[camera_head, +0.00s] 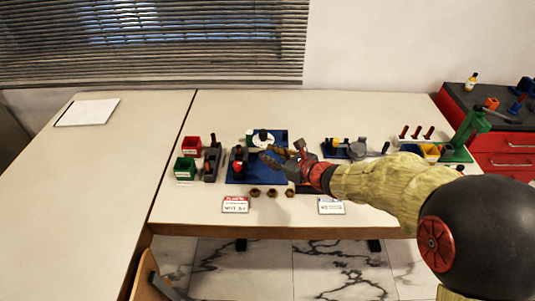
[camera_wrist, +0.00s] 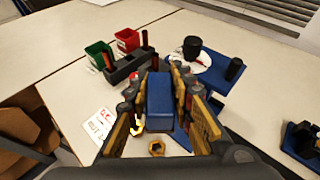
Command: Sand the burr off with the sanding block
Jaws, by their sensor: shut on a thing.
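My gripper (camera_head: 270,157) reaches in from the right, low over the middle of the table in the head view. In the wrist view its fingers (camera_wrist: 162,97) stand on either side of a blue block (camera_wrist: 160,92), which I take to be the sanding block. They are shut on it. Behind it, a blue plate (camera_wrist: 222,78) carries a white disc (camera_wrist: 190,62) with a dark knob. In the head view, a blue fixture (camera_head: 238,176) with a dark upright part stands just left of my fingers. I cannot make out the burr.
A red bin (camera_head: 192,144), a green bin (camera_head: 185,168) and a grey caddy (camera_head: 212,163) stand to the left. Several brass nuts (camera_head: 272,193) and two label cards (camera_head: 235,204) lie in front. More fixtures (camera_head: 345,150) stand to the right. The far-left table is mostly clear.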

